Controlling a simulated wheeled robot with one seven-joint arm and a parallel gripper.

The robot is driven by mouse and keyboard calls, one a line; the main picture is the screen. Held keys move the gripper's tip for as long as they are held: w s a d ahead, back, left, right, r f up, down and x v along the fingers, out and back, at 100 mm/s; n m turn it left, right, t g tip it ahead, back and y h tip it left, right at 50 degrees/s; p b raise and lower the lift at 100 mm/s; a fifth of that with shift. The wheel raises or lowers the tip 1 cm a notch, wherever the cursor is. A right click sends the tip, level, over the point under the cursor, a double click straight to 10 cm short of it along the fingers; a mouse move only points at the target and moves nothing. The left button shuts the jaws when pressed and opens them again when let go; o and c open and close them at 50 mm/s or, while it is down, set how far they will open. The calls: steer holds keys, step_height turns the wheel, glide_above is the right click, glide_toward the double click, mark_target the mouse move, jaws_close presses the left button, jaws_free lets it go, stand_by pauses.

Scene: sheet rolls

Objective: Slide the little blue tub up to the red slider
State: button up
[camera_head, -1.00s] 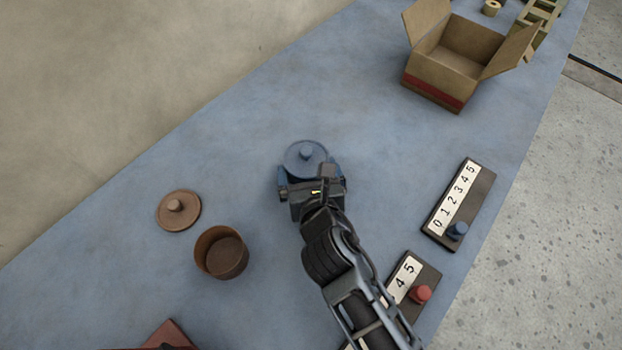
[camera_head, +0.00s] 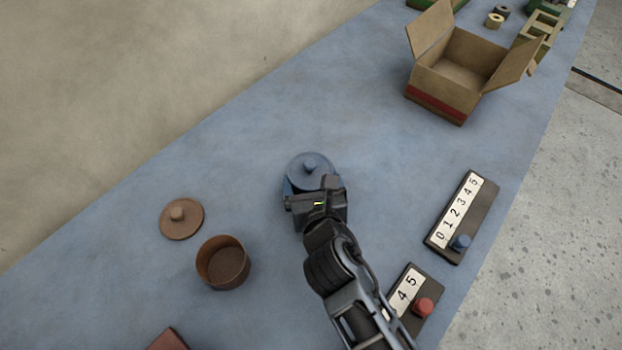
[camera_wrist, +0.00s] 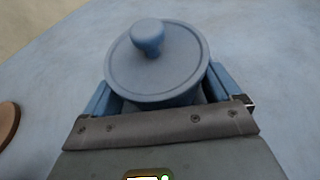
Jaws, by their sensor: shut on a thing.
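The little blue tub (camera_head: 309,170) stands on the blue table with its round knobbed lid on top. In the wrist view the tub's lid (camera_wrist: 157,62) fills the upper middle. My gripper (camera_head: 314,188) reaches it from the near side, one finger on each side, and is shut on it. The tub's lower part is mostly hidden by the gripper. The red slider (camera_head: 424,307) sits at the right end of a dark scale block at the lower right. My arm covers the left part of that scale; the figures 4 and 5 show.
A similar scale with a blue slider (camera_head: 461,242) lies at the right. A brown open pot (camera_head: 222,262) and its brown lid (camera_head: 181,219) are at the left. An open cardboard box (camera_head: 437,94) stands at the back right. The table between tub and box is clear.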

steer(key=shift+s+d+p, duration=0.35)
steer(key=shift+s+d, duration=0.2)
steer(key=shift+s, duration=1.1)
steer(key=shift+s+d+p, duration=0.35)
steer(key=shift+s+d, duration=0.15)
steer(key=shift+s, duration=1.1)
steer(key=shift+s+d+p, duration=0.35)
steer(key=shift+s+d, duration=0.2)
steer(key=shift+s, duration=1.1)
steer(key=shift+s+d+b, duration=0.15)
steer(key=shift+s+d, duration=0.4)
steer(key=shift+s, duration=1.15)
steer(key=shift+s+d+b, duration=0.1)
steer(key=shift+s+d, duration=0.45)
steer(key=shift+s, duration=1.1)
steer(key=shift+s+d+b, duration=0.15)
steer(key=shift+s+d, duration=0.4)
steer(key=shift+s, duration=1.15)
steer(key=o, duration=0.7)
steer(key=shift+o, duration=0.2)
steer(key=b+v, duration=0.1)
steer(key=v, duration=0.5)
steer(key=shift+s+f, duration=0.1)
steer(key=shift+s, duration=0.05)
steer(key=shift+v, duration=0.85)
